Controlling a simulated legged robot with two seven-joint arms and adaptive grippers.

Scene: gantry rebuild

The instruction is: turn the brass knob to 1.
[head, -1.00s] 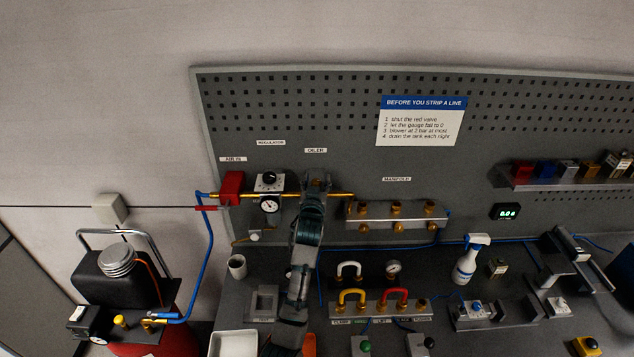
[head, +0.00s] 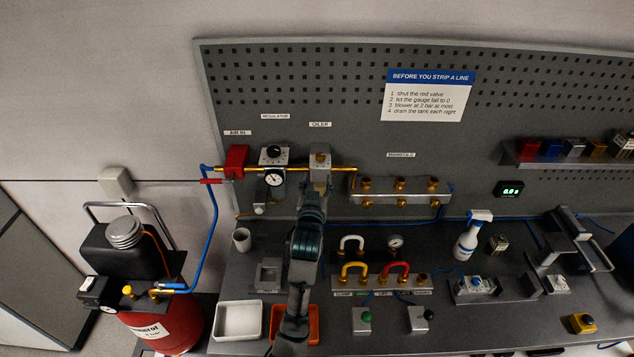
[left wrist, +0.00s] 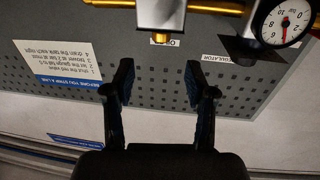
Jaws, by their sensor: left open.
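The oiler block (left wrist: 160,12) is at that view's top edge, apart from the fingers. My right gripper is not in view.
Left of the oiler are the regulator (head: 273,155) with a black knob and a round gauge (head: 274,178). A manifold (head: 400,198) with brass fittings is to the right. A white tray (head: 222,335) and an orange tray (head: 313,335) lie on the bench below.

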